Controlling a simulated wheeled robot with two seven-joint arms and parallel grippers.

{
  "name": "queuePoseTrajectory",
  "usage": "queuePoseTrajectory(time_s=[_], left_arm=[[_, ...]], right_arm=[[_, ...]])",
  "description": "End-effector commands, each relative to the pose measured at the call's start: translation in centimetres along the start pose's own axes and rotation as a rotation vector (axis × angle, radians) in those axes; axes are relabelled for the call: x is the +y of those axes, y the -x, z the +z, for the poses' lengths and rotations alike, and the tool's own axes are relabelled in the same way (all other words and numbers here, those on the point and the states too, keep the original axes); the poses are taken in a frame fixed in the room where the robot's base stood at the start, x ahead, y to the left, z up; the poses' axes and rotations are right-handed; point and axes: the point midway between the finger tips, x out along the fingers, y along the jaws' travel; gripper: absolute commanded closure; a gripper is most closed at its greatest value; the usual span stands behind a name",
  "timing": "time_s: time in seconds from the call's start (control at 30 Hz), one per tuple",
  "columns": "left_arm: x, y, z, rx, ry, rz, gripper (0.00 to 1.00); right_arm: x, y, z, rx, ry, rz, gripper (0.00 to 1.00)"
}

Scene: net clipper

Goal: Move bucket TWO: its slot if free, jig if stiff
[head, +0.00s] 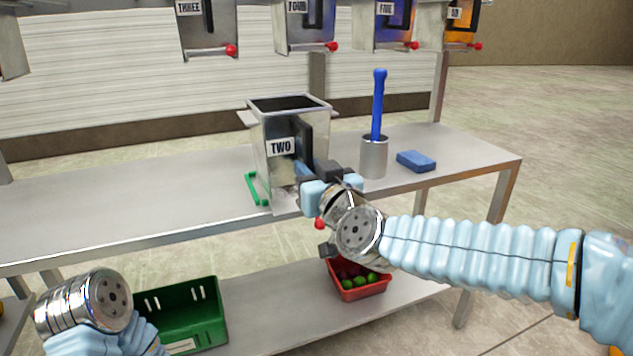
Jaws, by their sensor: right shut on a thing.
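Bucket TWO (272,160) is a grey metal hopper with a dark open top and a black handle on its labelled front. It stands upright on the steel table. A red knob (319,223) shows low at its front right. My right gripper (322,178) is shut at the bucket's front, by the lower handle; the exact contact is hidden by the gripper. A green bracket (254,188) lies at the bucket's lower left; I cannot tell whether it is the jig. Between bucket THREE (208,25) and a partly seen bucket at far left, no bucket hangs. My left gripper is not in view.
Buckets FOUR (300,25) and FIVE (388,25) hang above the back. A blue-handled tool (379,105) stands in a metal cup (374,158) beside a blue sponge (416,161). Below are a green crate (205,318) and red basket (362,293). The table's left is clear.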

Motion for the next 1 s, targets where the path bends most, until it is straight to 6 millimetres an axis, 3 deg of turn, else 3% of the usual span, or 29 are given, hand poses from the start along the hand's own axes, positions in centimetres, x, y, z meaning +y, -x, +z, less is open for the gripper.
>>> queuePoseTrajectory(time_s=[0.6, 1.0], left_arm=[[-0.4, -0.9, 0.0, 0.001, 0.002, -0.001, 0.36], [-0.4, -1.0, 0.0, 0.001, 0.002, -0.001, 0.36]], right_arm=[[0.2, -6.3, 0.4, 0.002, 0.000, 0.001, 1.00], [0.3, -7.2, 0.6, -0.001, -0.001, 0.001, 1.00]])
